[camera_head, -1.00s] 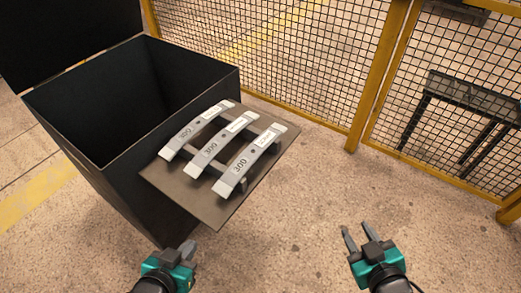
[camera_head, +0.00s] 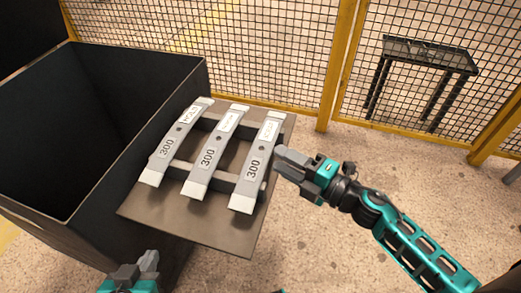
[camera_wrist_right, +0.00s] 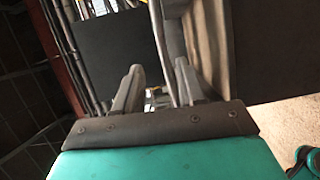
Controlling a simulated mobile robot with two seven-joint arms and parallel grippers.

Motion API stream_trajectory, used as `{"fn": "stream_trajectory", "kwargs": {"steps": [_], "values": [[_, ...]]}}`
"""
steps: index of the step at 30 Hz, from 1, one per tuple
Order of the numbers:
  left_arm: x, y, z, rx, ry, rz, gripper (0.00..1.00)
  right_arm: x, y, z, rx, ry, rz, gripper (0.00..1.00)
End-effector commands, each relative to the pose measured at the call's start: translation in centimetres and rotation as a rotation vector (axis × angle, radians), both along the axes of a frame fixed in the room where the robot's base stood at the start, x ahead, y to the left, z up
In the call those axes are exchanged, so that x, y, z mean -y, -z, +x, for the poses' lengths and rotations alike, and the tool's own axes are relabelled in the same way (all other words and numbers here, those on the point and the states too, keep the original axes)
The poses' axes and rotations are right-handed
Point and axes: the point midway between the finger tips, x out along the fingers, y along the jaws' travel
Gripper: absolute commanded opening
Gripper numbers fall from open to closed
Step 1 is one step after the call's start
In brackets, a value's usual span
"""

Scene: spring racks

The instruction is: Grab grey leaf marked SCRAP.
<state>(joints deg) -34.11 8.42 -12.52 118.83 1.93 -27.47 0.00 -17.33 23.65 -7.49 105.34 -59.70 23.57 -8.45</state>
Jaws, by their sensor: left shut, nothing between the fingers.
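Three grey curved leaves lie side by side on a rack over a brown board: a left leaf (camera_head: 168,146), a middle leaf (camera_head: 210,158) and a right leaf (camera_head: 254,166). Each is marked 300 and has a white label near its far end. The label words are too small to read surely, so I cannot tell which says SCRAP. My right gripper (camera_head: 284,160) is beside the right leaf's right edge. In the right wrist view its fingers (camera_wrist_right: 160,70) stand apart, with a narrow grey edge beyond them. My left gripper (camera_head: 148,263) is shut and empty at the lower left, below the board.
The brown board (camera_head: 222,228) carries the rack. A large open black bin (camera_head: 185,88) stands to its left. A yellow-framed mesh fence (camera_head: 334,70) runs behind. A dark stand (camera_head: 425,55) is at the back right. Floor on the right is clear.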

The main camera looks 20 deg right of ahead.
Motion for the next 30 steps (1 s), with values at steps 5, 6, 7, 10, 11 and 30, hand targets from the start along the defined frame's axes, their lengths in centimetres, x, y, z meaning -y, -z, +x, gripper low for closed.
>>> {"fn": "stream_trajectory", "kwargs": {"steps": [5, 6, 7, 10, 11, 30], "values": [[0.0, 0.1, 0.0, -0.002, -0.003, -0.002, 0.00, -1.1, 0.0, 1.6, 0.000, 0.001, 0.002, 0.40], [0.0, 0.2, 0.0, -0.003, -0.003, -0.002, 0.00, -1.2, 0.1, 1.8, -0.002, 0.001, 0.002, 0.40], [0.0, 0.2, 0.0, -0.003, -0.003, -0.002, 0.00, -1.3, 0.1, 1.9, -0.002, 0.002, 0.002, 0.40], [0.0, 0.4, 0.0, -0.003, -0.004, -0.002, 0.00, -1.7, 0.2, 2.6, 0.000, 0.003, 0.003, 0.40], [0.0, 0.5, 0.0, -0.003, -0.004, -0.002, 0.00, -1.8, 0.3, 2.9, 0.000, 0.003, 0.003, 0.40], [-0.4, 0.9, 0.1, 0.000, 0.001, 0.011, 0.00, -4.0, 0.7, 6.3, -0.002, 0.003, 0.002, 0.34]]}}
